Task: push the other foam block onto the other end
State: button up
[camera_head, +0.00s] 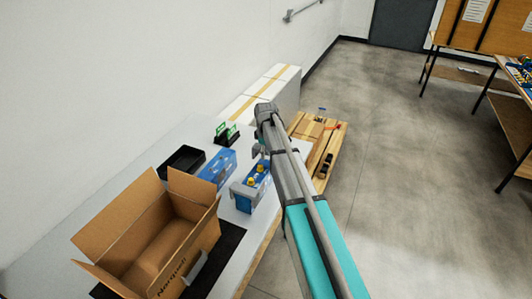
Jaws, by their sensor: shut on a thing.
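The analyser (262,200) is a blue unit with yellow knobs on top, standing on the light table near its right edge. A grey foam block (241,198) covers its near-left end. My gripper (260,151) points down by the analyser's far end, beneath my arm's wrist. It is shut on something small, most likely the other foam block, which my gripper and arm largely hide. I cannot tell whether that block touches the analyser.
An open cardboard box (150,245) stands on a dark mat at the near left. A blue box (217,168), a black tray (182,160) and a green-and-black rack (227,133) stand behind the analyser. A wooden pallet (330,150) lies beyond my arm.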

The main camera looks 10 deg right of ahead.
aim_at(266, 162)
jog(key=shift+f+b, duration=1.9)
jog(key=shift+b, duration=0.05)
dwell(2.9)
jog(key=o, duration=1)
jog(key=shift+r, duration=0.1)
jog(key=shift+r+p, duration=3.45)
jog(key=shift+p, duration=0.1)
